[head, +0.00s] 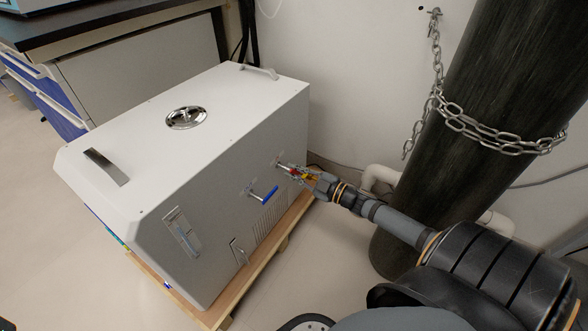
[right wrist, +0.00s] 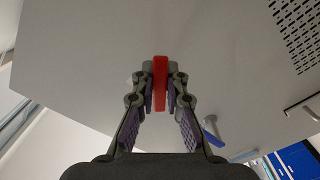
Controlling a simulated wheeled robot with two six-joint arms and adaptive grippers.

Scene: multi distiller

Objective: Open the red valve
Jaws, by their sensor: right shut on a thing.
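The red valve handle (right wrist: 160,82) stands out from the front panel of the white distiller (head: 255,140). In the right wrist view my right gripper (right wrist: 160,88) has its two fingers closed on either side of the red handle. In the head view the same gripper (head: 300,174) reaches the panel from the right, and only a little of the red valve (head: 293,171) shows between its fingers. A blue valve handle (head: 265,194) sits to the left of it on the same panel; it also shows in the right wrist view (right wrist: 213,136).
The distiller stands on a wooden pallet (head: 270,250). A black column (head: 470,110) wrapped with a chain (head: 490,133) stands to the right, near white pipes (head: 383,176). A bench with blue drawers (head: 60,110) is at the back left.

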